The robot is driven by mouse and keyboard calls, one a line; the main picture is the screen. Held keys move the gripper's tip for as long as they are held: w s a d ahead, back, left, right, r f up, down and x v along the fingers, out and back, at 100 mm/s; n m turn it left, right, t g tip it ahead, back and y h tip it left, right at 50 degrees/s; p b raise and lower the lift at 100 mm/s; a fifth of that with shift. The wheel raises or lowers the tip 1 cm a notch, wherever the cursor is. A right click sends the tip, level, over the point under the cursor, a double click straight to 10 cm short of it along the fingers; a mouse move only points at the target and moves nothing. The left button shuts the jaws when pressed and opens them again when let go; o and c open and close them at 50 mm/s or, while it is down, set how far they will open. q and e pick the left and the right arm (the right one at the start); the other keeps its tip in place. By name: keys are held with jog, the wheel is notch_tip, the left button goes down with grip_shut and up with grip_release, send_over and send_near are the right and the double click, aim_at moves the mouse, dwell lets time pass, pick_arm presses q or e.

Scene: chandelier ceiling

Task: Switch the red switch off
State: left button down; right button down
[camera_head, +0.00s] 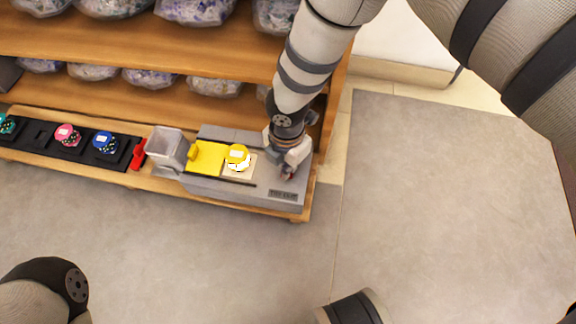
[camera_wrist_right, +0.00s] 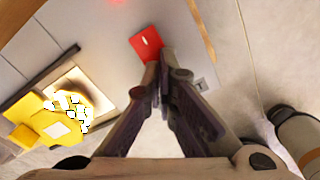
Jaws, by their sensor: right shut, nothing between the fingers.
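The red switch (camera_wrist_right: 147,43) is a small red rocker with a white mark, set on the grey top of a machine labelled "THE CLIP" (camera_head: 283,194). In the head view only a sliver of red shows, under my right gripper (camera_head: 288,172). In the right wrist view my right gripper (camera_wrist_right: 163,62) is shut and empty, its tips right at the switch's lower edge. I cannot tell whether they touch it. Which way the rocker is set is not clear. My left gripper is out of view.
On the machine sit a yellow block (camera_head: 207,157) and a yellow round piece (camera_head: 237,156) on a pale square. A clear container (camera_head: 168,146) and a black rack (camera_head: 85,147) with coloured pieces stand to the left. Wooden shelves (camera_head: 150,95) rise behind; open floor (camera_head: 430,200) lies right.

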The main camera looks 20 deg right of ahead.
jog(key=shift+f, duration=0.5)
jog(key=shift+r+p, duration=2)
jog(key=shift+r, duration=1.65)
jog(key=shift+f, duration=0.1)
